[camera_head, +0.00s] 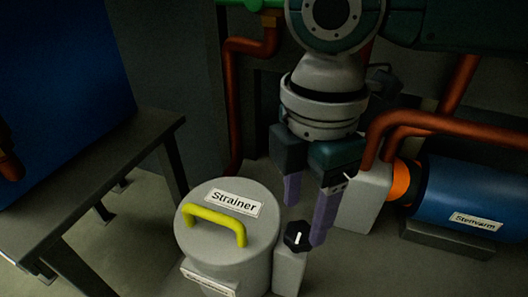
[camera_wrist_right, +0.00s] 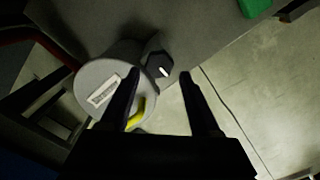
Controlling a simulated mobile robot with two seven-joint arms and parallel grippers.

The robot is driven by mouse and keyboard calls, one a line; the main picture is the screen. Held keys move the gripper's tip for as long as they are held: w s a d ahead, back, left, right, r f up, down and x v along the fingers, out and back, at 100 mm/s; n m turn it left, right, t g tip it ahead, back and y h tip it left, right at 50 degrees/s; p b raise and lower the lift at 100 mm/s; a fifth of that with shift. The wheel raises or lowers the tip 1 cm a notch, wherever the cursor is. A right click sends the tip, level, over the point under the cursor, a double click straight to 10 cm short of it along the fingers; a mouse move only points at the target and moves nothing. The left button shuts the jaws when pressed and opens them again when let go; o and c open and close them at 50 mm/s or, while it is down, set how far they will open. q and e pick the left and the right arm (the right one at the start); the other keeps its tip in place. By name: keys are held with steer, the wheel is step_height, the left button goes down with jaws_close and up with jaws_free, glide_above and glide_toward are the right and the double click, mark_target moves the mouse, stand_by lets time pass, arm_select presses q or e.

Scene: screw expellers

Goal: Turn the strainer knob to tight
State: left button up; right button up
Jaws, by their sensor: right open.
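The strainer (camera_head: 262,262) is a grey cylinder with a labelled lid and a yellow handle (camera_head: 216,224). Its knob (camera_head: 297,236) is small and black with a white pointer line, on top of a grey post at the strainer's right side. My right gripper (camera_head: 306,222) hangs from above with its two fingers open, one at each side of the knob in the head view. In the right wrist view the open fingers (camera_wrist_right: 160,72) point toward the knob (camera_wrist_right: 158,66), which shows near the left fingertip. I cannot tell whether a finger touches it. My left gripper is not in view.
A blue cylinder labelled "Stenvarm" (camera_head: 455,197) lies at the right on a grey base. Orange-brown pipes (camera_head: 440,122) run behind and right of my right gripper. A dark table (camera_head: 95,165) stands at the left. The floor in front of the blue cylinder is clear.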

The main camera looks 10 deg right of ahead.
mark_target(300, 232)
step_height(300, 232, down, 4)
steer(key=shift+f+b, duration=0.2)
steer(key=shift+b, duration=0.55)
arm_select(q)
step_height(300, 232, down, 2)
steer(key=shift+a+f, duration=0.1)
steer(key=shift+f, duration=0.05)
arm_select(e)
jaws_close()
